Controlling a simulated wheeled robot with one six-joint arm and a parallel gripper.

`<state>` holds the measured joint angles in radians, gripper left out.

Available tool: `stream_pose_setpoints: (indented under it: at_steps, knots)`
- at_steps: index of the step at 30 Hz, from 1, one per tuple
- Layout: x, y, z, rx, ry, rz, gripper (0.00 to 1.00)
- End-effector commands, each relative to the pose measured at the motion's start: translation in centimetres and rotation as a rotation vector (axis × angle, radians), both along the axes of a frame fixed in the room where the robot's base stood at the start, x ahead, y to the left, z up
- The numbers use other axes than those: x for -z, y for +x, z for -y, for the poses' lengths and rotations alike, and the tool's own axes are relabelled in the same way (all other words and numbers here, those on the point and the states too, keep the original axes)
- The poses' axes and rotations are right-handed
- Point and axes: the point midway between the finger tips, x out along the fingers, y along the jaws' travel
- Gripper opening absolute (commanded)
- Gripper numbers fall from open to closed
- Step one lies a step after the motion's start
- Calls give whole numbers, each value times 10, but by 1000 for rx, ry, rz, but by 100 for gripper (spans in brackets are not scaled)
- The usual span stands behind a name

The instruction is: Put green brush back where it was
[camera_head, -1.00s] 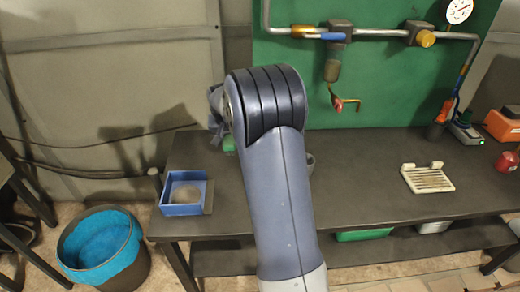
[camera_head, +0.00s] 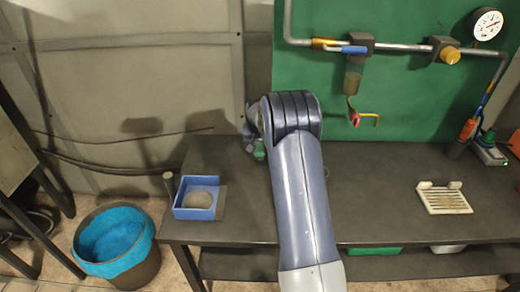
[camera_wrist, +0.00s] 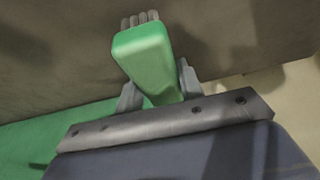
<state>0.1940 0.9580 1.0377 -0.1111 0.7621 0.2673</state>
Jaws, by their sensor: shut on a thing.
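The green brush (camera_wrist: 146,58) is in my gripper (camera_wrist: 158,95) in the wrist view. The fingers press on both sides of its green body, and pale grey bristles or tips show at its far end. In the head view a small bit of the green brush (camera_head: 259,149) shows left of my arm, above the bench's back left part. My gripper (camera_head: 250,141) is mostly hidden behind my arm there. I cannot tell how high the brush is above the bench.
A dark bench (camera_head: 385,205) carries a blue open box (camera_head: 183,212) at its left and a white slotted rack (camera_head: 443,199) at its right. Pipes with a gauge (camera_head: 486,25) run along the green board (camera_head: 410,85). A blue-lined bin (camera_head: 112,236) stands on the floor at left.

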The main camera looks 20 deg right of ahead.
Motion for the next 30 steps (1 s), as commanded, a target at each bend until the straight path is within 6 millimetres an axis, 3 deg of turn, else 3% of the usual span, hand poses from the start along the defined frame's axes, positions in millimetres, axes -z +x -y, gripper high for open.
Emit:
stream_pose_setpoints:
  at_steps: [6, 17, 18, 25, 30]
  knots:
    - [29, -1, 0, -1, 0, -3, 15]
    - [35, 0, 0, 0, 0, 0, 15]
    - [33, 0, 0, 0, 0, -1, 39]
    - [33, 0, 0, 0, 0, -1, 57]
    - [33, 0, 0, 0, 0, -1, 58]
